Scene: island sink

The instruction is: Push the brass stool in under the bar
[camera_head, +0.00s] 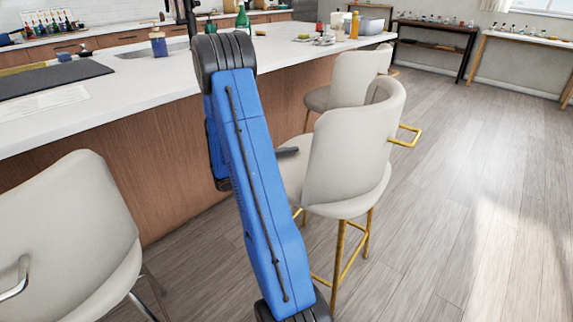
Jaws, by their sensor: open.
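The brass stool (345,165) stands upright right of centre, with a cream seat and back, brass legs and a brass handle behind its back. Its back faces the open floor, and it stands out from the bar (160,170), a white-topped island with brown wood sides. My blue arm reaches up across the middle and hides part of the stool's left side and the bar. A dark tip of my gripper (288,151) shows between the arm and the stool, by the seat's bar side. The rest of the gripper is hidden, and I cannot tell whether it touches the stool.
A cream stool with chrome metal (70,235) stands at the left front. Another cream stool (350,80) stands beyond the brass one, close to the bar. Bottles and dishes sit on the counter. The wooden floor at right is clear.

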